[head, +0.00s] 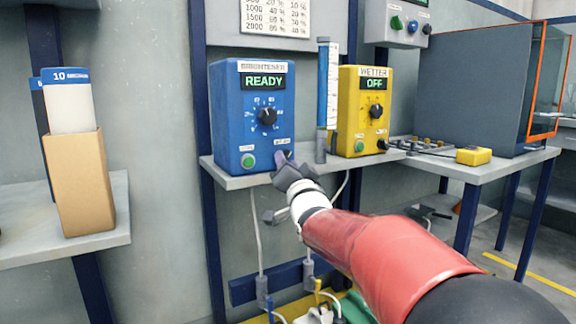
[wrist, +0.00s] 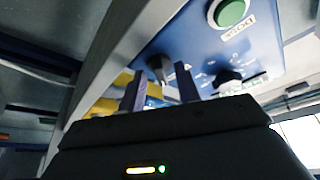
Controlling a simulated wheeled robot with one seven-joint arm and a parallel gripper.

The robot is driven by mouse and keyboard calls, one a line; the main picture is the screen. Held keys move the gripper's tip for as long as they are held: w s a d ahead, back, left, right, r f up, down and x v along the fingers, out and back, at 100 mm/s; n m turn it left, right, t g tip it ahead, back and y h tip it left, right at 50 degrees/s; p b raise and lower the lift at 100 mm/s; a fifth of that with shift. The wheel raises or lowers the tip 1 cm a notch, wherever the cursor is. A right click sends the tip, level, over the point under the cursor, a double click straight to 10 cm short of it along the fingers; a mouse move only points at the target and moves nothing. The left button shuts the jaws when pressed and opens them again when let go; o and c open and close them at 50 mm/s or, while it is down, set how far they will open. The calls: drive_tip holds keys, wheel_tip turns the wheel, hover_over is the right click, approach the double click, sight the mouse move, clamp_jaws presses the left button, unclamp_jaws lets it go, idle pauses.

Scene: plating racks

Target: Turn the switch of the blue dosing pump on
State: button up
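The blue dosing pump (head: 230,120) stands on the shelf. Its lit display (head: 265,81) reads READY. A dark dial (head: 267,116) and a green button (head: 248,161) are on its front. My gripper (head: 283,158) is at the pump's lower right corner and hides the switch there in the head view. In the wrist view the picture is turned over: the green button (wrist: 231,12) is at the top and the black switch (wrist: 160,68) lies between and just beyond the fingertips. My gripper (wrist: 158,82) is open, its fingers apart; contact with the switch cannot be told.
A grey cabinet (head: 470,90) is farther right. A cardboard box (head: 80,185) sits on the left shelf. Cables hang below the pump shelf (head: 232,180).

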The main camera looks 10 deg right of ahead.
drive_tip(key=v, duration=0.8)
drive_tip(key=shift+b, duration=0.3)
drive_tip(key=shift+w, duration=0.1)
drive_tip(key=s+f+n+g+p, duration=0.3)
drive_tip(key=s+f+g+p, duration=0.2)
drive_tip(key=s, duration=1)
drive_tip(key=s+f+n+g+h+p, duration=0.1)
drive_tip(key=s+f+n+g+p, duration=0.2)
drive_tip(key=s+f+g+p, duration=0.3)
drive_tip(key=s+f+g, duration=0.1)
drive_tip(key=s+g, duration=0.4)
drive_tip(key=s, duration=0.4)
drive_tip(key=shift+f+n+h, duration=0.3)
drive_tip(key=shift+f+n, duration=0.05)
drive_tip(key=shift+n, duration=0.05)
drive_tip(key=shift+o, duration=0.2)
drive_tip(key=shift+r, duration=0.1)
